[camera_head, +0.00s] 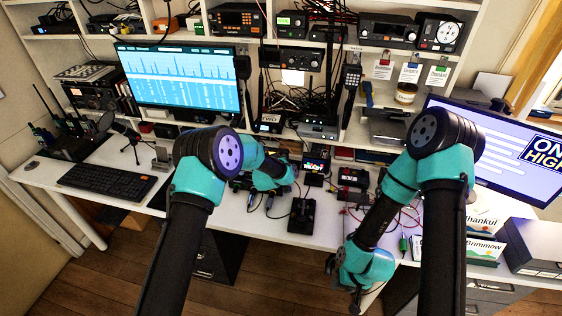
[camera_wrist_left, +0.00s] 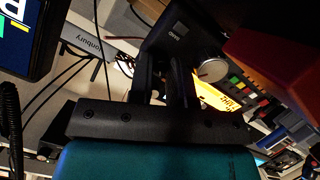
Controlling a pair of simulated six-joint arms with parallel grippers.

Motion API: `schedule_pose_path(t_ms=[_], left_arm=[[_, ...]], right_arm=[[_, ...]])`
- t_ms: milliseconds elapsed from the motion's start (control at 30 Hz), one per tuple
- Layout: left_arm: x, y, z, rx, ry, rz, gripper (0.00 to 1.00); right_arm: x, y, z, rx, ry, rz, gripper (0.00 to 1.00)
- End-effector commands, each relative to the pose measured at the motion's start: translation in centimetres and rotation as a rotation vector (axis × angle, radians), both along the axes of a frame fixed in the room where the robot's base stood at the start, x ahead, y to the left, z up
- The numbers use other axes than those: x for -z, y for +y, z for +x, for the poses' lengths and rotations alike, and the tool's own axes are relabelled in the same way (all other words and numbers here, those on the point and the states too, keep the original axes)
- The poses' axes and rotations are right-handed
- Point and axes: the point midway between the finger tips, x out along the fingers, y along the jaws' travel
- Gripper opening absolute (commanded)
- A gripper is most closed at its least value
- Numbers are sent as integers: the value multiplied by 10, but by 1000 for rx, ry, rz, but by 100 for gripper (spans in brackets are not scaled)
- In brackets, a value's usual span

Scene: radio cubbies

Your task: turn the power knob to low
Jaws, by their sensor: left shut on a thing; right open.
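My left gripper (camera_wrist_left: 166,85) shows in the left wrist view with its dark fingers up against a black radio unit (camera_wrist_left: 172,42). It is shut on a small dark part there, which fits the power knob, but the fingers and shadow hide the contact. A silver round knob (camera_wrist_left: 212,70) sits just right of the fingers, beside an orange-lit panel (camera_wrist_left: 218,97). In the head view my left wrist reaches over the middle of the desk and its fingertips are hard to make out. My right gripper (camera_head: 342,284) is open and empty, low by the desk's front edge.
A keyboard (camera_head: 107,182) and a monitor (camera_head: 180,79) are on the left. Cubby shelves of radios stand behind. A black joystick-like device (camera_head: 303,214) and red cables (camera_head: 402,218) lie near the front. Name cards (camera_head: 482,226) and another monitor (camera_head: 505,150) are at right.

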Motion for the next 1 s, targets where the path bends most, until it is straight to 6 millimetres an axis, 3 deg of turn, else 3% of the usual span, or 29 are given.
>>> schedule_pose_path(t_ms=[700, 1000], left_arm=[[1, 1, 0, -93, 104, -360, 0], [1, 1, 0, -104, 116, -401, 0]], right_arm=[[0, 0, 0, 0, 0, 0, 43], [0, 0, 0, 0, 0, 0, 43]])
